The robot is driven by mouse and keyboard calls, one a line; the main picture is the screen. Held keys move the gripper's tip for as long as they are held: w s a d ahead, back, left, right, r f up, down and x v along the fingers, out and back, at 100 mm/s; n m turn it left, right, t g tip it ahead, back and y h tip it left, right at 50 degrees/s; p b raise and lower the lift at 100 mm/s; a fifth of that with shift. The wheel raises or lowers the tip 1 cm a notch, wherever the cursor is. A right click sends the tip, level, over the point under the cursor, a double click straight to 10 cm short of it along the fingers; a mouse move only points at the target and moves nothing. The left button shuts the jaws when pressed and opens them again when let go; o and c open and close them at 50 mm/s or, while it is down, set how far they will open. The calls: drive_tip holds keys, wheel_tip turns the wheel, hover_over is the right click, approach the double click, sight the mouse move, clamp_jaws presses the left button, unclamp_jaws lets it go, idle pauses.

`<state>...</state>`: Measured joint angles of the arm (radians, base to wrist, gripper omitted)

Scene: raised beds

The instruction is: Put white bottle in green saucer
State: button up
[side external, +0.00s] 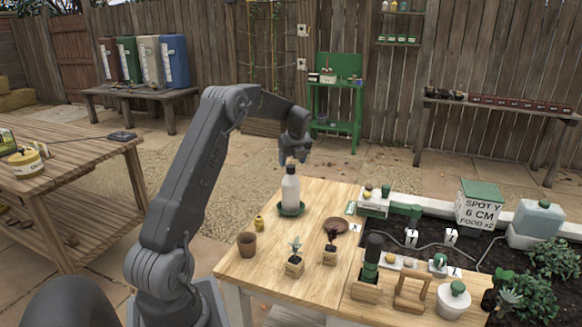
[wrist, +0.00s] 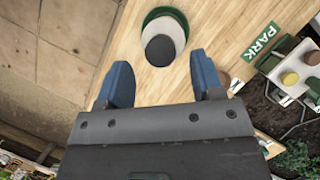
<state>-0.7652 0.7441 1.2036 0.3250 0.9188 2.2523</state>
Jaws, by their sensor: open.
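The white bottle (side external: 291,190) with a dark cap stands upright in the green saucer (side external: 291,210) on the wooden table. My gripper (side external: 296,159) is open and empty, just above the bottle's cap and apart from it. In the wrist view, the bottle (wrist: 178,31) is seen from above with its dark cap toward me. The green saucer (wrist: 165,13) shows as a rim around its far side. The two blue fingers of my gripper (wrist: 160,82) are spread wide, with nothing between them.
A brown saucer (side external: 335,226), a terracotta pot (side external: 246,244), a small yellow bottle (side external: 259,223) and two potted plants (side external: 294,264) (side external: 330,253) stand on the table. A soil bed (side external: 430,240) lies to the right. The table surface around the green saucer is clear.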

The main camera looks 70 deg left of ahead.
drive_tip(key=v, duration=0.8)
drive_tip(key=s+d+r+n+t, duration=0.1)
drive_tip(key=d+r+n, duration=0.2)
drive_tip(key=d, duration=0.5)
drive_tip(key=s+d+r+n+t+h, duration=0.1)
drive_tip(key=s+d+r+n, duration=0.15)
drive_tip(key=d, duration=0.55)
drive_tip(key=s+d+r+n+t, duration=0.1)
drive_tip(key=d+r+n, duration=0.25)
drive_tip(key=d, duration=0.55)
drive_tip(key=s+d+f+n+t+h, duration=0.1)
drive_tip(key=s+d+f+n, duration=0.1)
drive_tip(key=s+d+n, duration=0.3)
drive_tip(key=s+d+f+n+t+h, duration=0.1)
drive_tip(key=s+d+n, duration=0.4)
drive_tip(key=s+d, duration=0.7)
drive_tip(key=shift+s+d+f+h, duration=0.2)
drive_tip(key=shift+s+f+h, duration=0.05)
drive_tip(key=shift+f+h, duration=0.5)
